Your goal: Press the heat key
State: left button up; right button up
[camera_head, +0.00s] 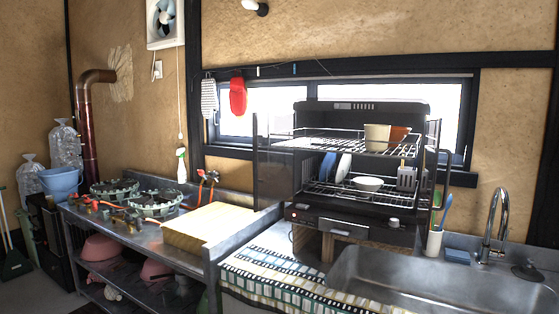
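A black dish-drying rack with two wire shelves (372,150) stands at the back of the counter, left of the sink. Its dark front base panel (349,225) has a small light at the left, a pale strip in the middle and a light knob at the right. A row of small pale marks (355,106) shows on its black top cover. I cannot read any label, so I cannot tell which mark or button is the heat key. Neither of my grippers is in view.
A steel sink (440,275) with a faucet (494,222) is at the right. A striped cloth (275,275) covers the counter in front of the rack. Left are a yellow board (208,226) and gas burners (155,203). Cups (377,138) and dishes sit on the rack.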

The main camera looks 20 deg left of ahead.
aim_at(303, 207)
jog(key=u, duration=0.1)
jog(key=i, duration=0.95)
